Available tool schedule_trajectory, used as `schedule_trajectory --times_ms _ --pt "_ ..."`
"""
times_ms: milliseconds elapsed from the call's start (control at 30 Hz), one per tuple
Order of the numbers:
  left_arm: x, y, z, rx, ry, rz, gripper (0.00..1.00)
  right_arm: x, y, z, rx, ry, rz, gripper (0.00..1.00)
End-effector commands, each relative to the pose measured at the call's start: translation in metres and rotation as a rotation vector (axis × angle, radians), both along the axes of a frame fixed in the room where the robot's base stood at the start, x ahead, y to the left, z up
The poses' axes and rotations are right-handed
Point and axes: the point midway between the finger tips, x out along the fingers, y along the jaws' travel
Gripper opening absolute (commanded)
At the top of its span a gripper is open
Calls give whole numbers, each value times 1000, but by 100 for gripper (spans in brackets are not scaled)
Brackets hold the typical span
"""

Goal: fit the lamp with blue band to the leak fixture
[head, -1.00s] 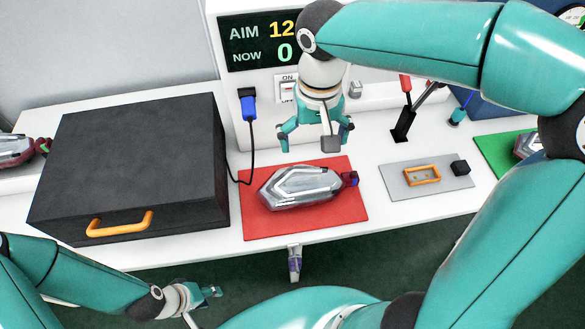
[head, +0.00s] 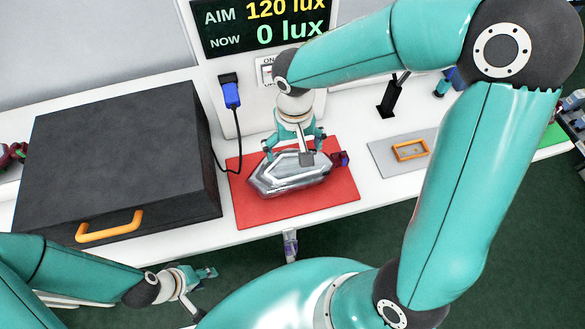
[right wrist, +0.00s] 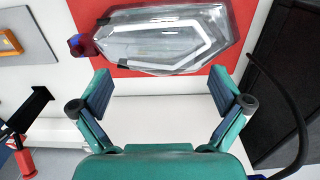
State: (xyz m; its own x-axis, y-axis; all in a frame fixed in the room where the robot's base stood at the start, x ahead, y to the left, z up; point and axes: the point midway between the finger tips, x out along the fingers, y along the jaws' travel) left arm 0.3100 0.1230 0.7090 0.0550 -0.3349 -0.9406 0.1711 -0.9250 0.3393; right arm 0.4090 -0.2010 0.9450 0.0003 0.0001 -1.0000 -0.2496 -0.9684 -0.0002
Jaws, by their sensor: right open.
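The lamp (head: 290,182), with a clear, silver-edged lens, lies on a red mat (head: 250,213). Its dark red end with a blue band (head: 344,158) points right in the head view; it also shows in the right wrist view (right wrist: 80,45). My right gripper (head: 293,152) is open and low over the lamp's back edge. In the right wrist view the lamp (right wrist: 160,45) lies beyond the spread fingertips (right wrist: 159,78), not between them. My left gripper (head: 208,290) is open and empty, low in front of the bench. A grey plate (head: 385,160) with an orange frame (head: 410,149) may be the leak fixture.
A large black box (head: 115,150) with an orange handle (head: 108,227) stands left of the mat. A blue plug (head: 231,93) and its black cable hang between them. The panel (head: 262,25) reads AIM 120 lux, NOW 0 lux. A black clamp stand (head: 388,98) is behind the plate.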

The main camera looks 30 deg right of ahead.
Motion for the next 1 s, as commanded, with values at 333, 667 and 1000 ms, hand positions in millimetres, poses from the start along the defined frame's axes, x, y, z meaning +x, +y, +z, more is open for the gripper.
schedule_trajectory --times_ms 333,667,1000 --pt "0 0 10 0 0 0 40 4 1 -43 -1 4 1 100" --pt "0 0 10 0 0 0 40 4 1 -51 0 1 1 100" --pt "0 0 10 0 0 0 40 4 1 -50 0 1 0 43"
